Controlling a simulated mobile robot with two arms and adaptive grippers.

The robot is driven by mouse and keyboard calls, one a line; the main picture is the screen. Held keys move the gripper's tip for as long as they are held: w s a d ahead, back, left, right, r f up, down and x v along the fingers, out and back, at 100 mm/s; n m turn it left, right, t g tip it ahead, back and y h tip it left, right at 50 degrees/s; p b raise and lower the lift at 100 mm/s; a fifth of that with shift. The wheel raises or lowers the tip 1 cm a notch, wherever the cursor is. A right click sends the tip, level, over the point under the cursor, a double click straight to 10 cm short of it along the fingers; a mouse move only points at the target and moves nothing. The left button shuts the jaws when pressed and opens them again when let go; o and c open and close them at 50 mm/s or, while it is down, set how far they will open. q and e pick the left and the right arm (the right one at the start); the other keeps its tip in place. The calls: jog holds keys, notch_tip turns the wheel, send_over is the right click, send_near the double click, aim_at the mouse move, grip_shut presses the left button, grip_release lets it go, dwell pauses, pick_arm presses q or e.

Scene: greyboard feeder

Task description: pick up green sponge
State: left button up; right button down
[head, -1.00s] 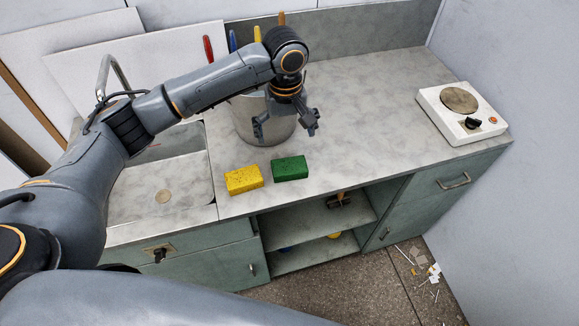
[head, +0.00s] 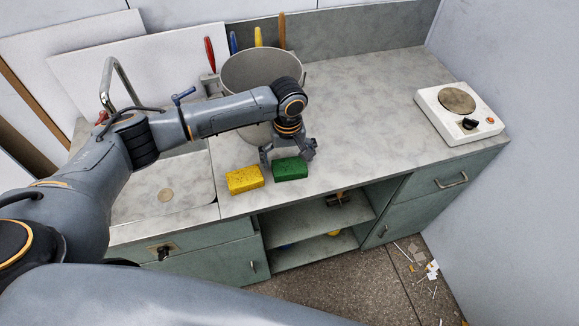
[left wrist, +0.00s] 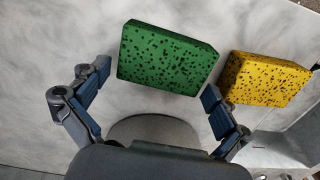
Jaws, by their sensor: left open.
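The green sponge (head: 290,169) lies flat on the grey countertop near its front edge, just right of the yellow sponge (head: 245,179). My left gripper (head: 288,158) is open and empty, with its fingers at the back side of the green sponge. In the left wrist view the green sponge (left wrist: 168,57) lies ahead of the two spread fingers (left wrist: 152,95), roughly in line with the gap. The yellow sponge (left wrist: 265,79) lies close beyond the finger on the right. My right gripper does not show.
A large pot (head: 262,72) stands behind my left gripper, partly hidden by my arm. The sink (head: 160,190) with its tap (head: 108,85) is at left. A white hot plate (head: 460,112) stands at right. The counter between is clear.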

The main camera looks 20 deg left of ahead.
aim_at(288, 159)
pick_arm(q)
jog(key=c, duration=0.6)
jog(key=shift+c, duration=0.4)
jog(key=shift+r, duration=0.15)
jog(key=shift+r, duration=0.3)
notch_tip(288, 159, up, 2)
jog(key=shift+r+b, duration=0.1)
jog(key=shift+b, duration=0.65)
jog(key=s+r, duration=0.4)
jog(key=r, duration=0.1)
jog(key=shift+s+d, duration=0.1)
jog(key=shift+d, duration=0.1)
jog(key=s+r, duration=0.1)
jog(key=s, duration=0.2)
jog(key=s+r, duration=0.2)
jog(key=s, duration=0.1)
jog(key=s+r+b, duration=0.1)
jog(key=s+r, duration=0.1)
jog(key=s, duration=0.1)
jog(key=shift+s+d, duration=0.4)
